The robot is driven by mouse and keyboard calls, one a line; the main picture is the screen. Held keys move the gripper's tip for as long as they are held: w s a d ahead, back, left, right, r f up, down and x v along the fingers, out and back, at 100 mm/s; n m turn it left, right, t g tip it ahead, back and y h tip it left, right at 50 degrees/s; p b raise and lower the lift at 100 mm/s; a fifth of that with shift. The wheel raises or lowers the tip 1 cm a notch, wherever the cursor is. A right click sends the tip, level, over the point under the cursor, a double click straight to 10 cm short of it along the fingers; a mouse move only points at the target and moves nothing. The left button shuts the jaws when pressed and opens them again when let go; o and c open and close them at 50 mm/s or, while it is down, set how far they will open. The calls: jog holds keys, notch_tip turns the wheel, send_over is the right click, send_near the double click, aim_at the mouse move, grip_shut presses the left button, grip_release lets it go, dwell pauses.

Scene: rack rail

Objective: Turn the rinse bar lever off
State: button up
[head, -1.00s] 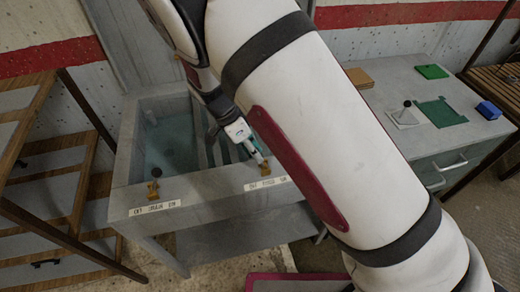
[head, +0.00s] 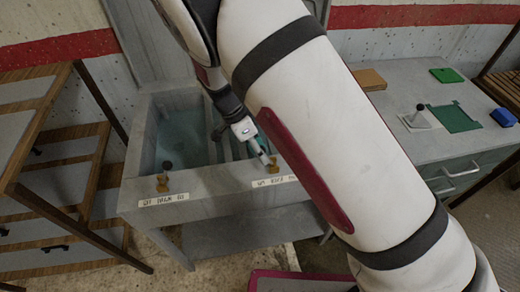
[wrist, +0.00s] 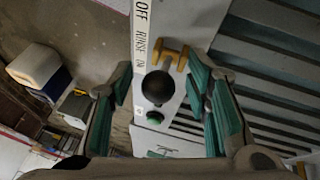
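The rinse bar lever shows in the wrist view as a black ball knob (wrist: 157,88) beside a brass-coloured bracket (wrist: 170,53). A white label strip (wrist: 141,45) reads OFF, RINSE, ON from top to bottom. The knob lies toward the ON end. My gripper (wrist: 162,98) is open, its teal-padded fingers on either side of the knob with gaps visible. In the head view my gripper (head: 266,158) is at the front rim of the right basin, by the rinse bracket (head: 274,167). The knob is hidden there.
The grey twin-basin sink (head: 195,209) has a second bracket (head: 162,184) with a black knob (head: 167,165) at the left basin. A grey cabinet (head: 400,155) with a green board (head: 455,118) and blue block (head: 503,117) stands right.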

jog(key=shift+r, duration=0.15)
jog(key=v, duration=1.1)
jog(key=shift+r, duration=0.35)
jog(key=shift+a, duration=0.15)
jog(key=s+d+r+n+t+y, duration=0.1)
jog(key=s+d+r+n+y, duration=0.15)
jog(key=d+r, duration=0.55)
jog(key=s+d+r+n+y, duration=0.1)
jog(key=d+r+n+y, duration=0.15)
jog(key=d+r, duration=0.55)
jog(key=s+d+r+n+t, duration=0.2)
jog(key=s+d+n, duration=0.2)
jog(key=s+d, duration=0.2)
jog(key=s+d+r+n+t, duration=0.3)
jog(key=s+d, duration=0.3)
jog(key=s, duration=0.4)
jog(key=shift+n+b, duration=0.4)
jog(key=shift+b, duration=0.05)
